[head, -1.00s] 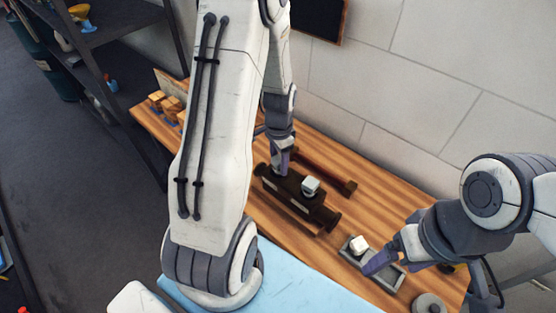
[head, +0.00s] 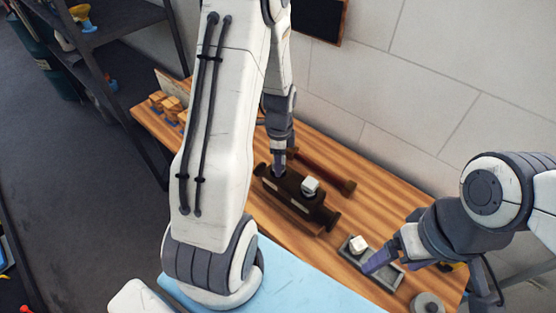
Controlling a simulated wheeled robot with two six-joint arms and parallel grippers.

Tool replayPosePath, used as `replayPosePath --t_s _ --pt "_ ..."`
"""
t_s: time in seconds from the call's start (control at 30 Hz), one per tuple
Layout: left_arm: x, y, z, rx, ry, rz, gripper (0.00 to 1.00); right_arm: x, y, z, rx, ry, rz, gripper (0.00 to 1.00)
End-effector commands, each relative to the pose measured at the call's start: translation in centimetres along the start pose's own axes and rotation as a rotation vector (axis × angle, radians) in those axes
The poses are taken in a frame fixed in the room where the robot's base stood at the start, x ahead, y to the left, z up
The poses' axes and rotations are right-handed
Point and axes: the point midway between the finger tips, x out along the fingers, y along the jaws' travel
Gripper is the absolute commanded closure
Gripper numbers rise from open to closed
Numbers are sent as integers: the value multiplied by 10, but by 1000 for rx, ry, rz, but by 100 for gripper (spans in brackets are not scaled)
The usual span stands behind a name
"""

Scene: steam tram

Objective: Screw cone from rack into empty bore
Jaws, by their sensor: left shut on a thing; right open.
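A dark brown block-like body (head: 298,200) with round ends lies on the wooden bench, with a pale piece (head: 310,186) standing on its top. My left gripper (head: 279,170) is at the far left end of this body, pointing down. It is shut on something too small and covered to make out. A small grey tray (head: 389,276) stands at the right of the bench with a white piece (head: 358,244) at its left end. My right gripper (head: 375,264) is open over the tray, beside the white piece. I cannot make out the empty bore.
A dark red bar (head: 325,170) lies behind the brown body, near the wall. Wooden blocks (head: 168,105) stand at the bench's far left. A grey disc (head: 428,303) lies at the right front. A light blue surface (head: 300,285) is in front.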

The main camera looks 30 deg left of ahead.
Motion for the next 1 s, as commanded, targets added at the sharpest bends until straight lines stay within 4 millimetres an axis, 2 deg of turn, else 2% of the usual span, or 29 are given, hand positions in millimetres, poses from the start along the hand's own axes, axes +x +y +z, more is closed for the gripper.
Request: replayPosePath --t_s 0.1,0.37,0.6,0.8,0.83,0.9,1.0 --pt "0 0 0 64 0 -1 100 -1 0 0 0 0 0 14" --pt "0 0 0 80 0 -1 100 -1 0 0 0 0 0 14" --pt "-1 -1 0 274 0 -1 100 -4 0 0 0 0 0 14" --pt "0 -1 0 285 0 -1 100 -4 0 0 0 0 0 14" --pt "0 -1 0 285 0 -1 35 -4 0 0 0 0 0 14" --pt "0 -1 0 284 0 -1 11 -4 0 0 0 0 0 14" --pt "0 0 0 283 0 -1 11 -4 0 0 0 0 0 14"
